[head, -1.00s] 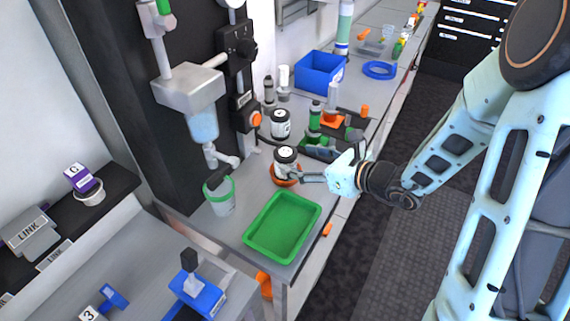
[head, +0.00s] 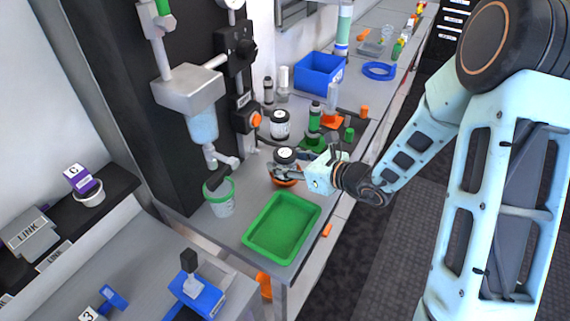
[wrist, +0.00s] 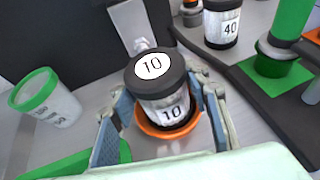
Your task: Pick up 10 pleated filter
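The 10 pleated filter (head: 285,158) is a clear cylinder with a black cap and a white "10" label. It sits upright in an orange dish (head: 288,182) on the bench; it also shows in the wrist view (wrist: 160,85), with the orange dish (wrist: 165,132) under it. My gripper (head: 284,171) is at the filter, one finger on each side. In the wrist view my gripper (wrist: 160,105) is open, with gaps between the fingers and the filter body. The filter's lower part is partly hidden by the fingers in the head view.
A similar filter marked 40 (wrist: 222,25) stands behind. A green tray (head: 252,241) lies in front, and a green-rimmed cup (head: 220,198) stands to the left. Green and orange stands with bottles (head: 314,125) are behind right. A dark column (head: 150,90) rises at the back left.

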